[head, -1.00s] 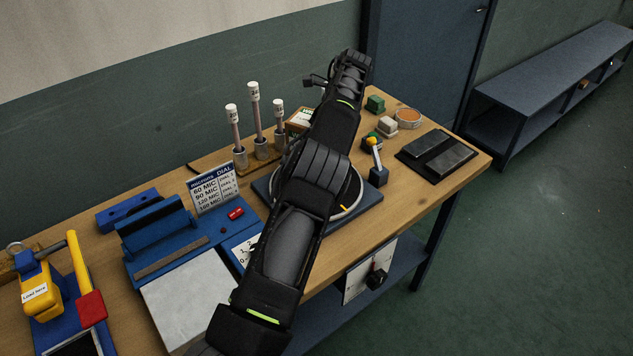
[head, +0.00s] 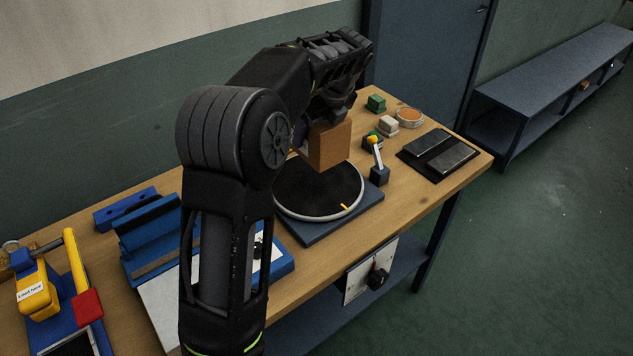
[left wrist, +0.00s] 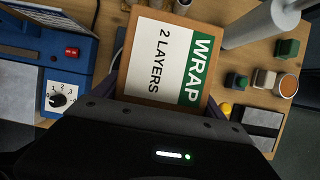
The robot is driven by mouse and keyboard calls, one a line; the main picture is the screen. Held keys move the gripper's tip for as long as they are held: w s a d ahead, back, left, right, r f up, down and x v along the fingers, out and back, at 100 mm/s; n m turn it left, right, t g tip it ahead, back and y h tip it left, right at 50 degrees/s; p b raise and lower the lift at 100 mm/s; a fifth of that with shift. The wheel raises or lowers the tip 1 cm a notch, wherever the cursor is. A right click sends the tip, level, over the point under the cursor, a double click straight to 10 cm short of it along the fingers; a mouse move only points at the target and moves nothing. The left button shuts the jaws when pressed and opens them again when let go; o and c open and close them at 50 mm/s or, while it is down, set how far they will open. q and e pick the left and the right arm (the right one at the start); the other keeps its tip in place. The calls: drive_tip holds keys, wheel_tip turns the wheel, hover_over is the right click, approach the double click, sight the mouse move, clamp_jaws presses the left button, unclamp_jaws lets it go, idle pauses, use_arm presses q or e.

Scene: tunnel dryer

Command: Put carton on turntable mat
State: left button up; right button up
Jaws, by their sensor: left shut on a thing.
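The brown carton (head: 330,146) hangs in my left gripper (head: 330,115), just above the far part of the turntable. The turntable mat (head: 312,196) is a bare black disc with a pale rim and an orange mark, on a blue base. In the left wrist view the carton (left wrist: 133,77) carries a white and green label reading WRAP 2 LAYERS and fills the space between the fingers. The exact gap between carton and mat is hard to judge. My left arm hides part of the table behind it. My right gripper is not in view.
Green (head: 376,103) and cream (head: 388,125) blocks, a round orange-topped dish (head: 409,117) and a dark plate (head: 438,154) lie further right. A yellow-handled tool (head: 77,270) stands left.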

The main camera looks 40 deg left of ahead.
sight(329, 136)
use_arm(q)
drive_tip(key=shift+f+p, duration=0.4)
drive_tip(key=shift+f, duration=2.7)
drive_tip(key=shift+f, duration=0.1)
drive_tip(key=shift+f+p, duration=0.3)
drive_tip(key=shift+f, duration=1.45)
drive_tip(key=o, duration=2)
drive_tip(key=shift+f, duration=0.2)
drive_tip(key=shift+r, duration=0.1)
drive_tip(key=b+v, duration=0.1)
drive_tip(key=v, duration=1.1)
drive_tip(key=shift+r, duration=0.1)
